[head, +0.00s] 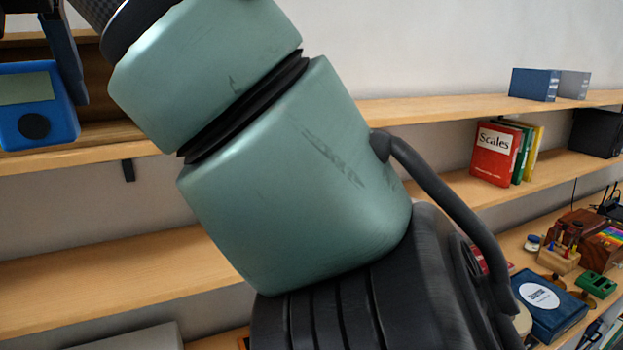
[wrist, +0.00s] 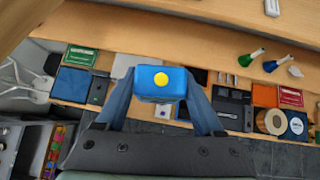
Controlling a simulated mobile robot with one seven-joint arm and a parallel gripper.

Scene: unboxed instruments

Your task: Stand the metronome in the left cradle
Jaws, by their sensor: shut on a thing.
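The blue metronome (head: 38,112), a box with a pale grey screen and a dark round dial, is at the far left of the head view. It hangs in front of the shelves. In the wrist view the same blue box (wrist: 158,94) shows a face with a yellow disc. My gripper (wrist: 165,84) is shut on it, one finger on each side. In the head view one dark finger shows beside it, and my arm covers the middle of the picture. I cannot make out the left cradle in either view.
Wooden shelves (head: 90,282) line the wall; the lower left board looks mostly bare. Books (head: 494,153) stand at the right. The lower right shelf is crowded, with a dark blue box (head: 545,305) and a green block (head: 596,284). Two flasks (wrist: 252,57) show in the wrist view.

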